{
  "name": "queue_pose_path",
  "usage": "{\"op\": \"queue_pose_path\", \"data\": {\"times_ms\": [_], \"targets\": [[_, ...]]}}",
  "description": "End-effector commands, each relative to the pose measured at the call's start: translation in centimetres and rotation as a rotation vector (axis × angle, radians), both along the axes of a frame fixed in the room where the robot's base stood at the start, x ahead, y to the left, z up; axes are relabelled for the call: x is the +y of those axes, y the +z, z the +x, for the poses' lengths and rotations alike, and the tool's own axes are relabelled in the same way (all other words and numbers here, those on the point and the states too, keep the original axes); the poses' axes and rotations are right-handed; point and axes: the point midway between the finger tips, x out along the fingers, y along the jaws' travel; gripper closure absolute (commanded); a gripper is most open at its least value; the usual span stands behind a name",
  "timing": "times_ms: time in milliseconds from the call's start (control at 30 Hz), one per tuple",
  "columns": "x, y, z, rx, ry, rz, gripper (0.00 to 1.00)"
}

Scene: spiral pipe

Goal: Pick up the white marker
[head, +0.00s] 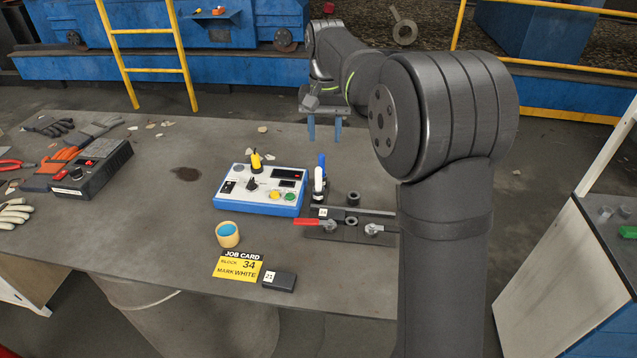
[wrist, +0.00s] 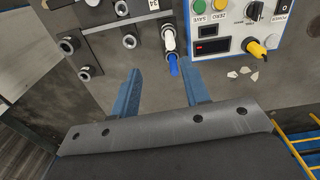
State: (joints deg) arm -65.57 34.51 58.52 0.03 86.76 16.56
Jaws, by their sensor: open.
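The white marker (head: 319,182) is the white upright piece beside the right edge of the control box in the head view. A blue piece rises right behind it; I cannot tell whether this is its cap or a separate marker. In the wrist view, the white marker (wrist: 168,38) is at top centre, with the blue end toward my gripper. My gripper (head: 324,131) is open and empty, above the table's far side and beyond the marker. In the wrist view, its two blue fingers (wrist: 161,78) are spread apart, with the marker ahead of the gap, apart from both.
The control box (head: 262,190), with knobs and a yellow plug, stands left of the marker. A fixture (head: 345,231) with a red-handled clamp is in front. Gloves and a black device are far left.

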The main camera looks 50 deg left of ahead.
Motion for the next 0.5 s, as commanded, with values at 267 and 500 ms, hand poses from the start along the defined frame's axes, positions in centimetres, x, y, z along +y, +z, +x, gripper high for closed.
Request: {"op": "queue_pose_path", "data": {"times_ms": [267, 500], "targets": [[1.5, 1.0, 0.4, -0.001, 0.51, -0.003, 0.58], [2.0, 1.2, 0.5, 0.001, 0.705, -0.005, 0.58]]}}
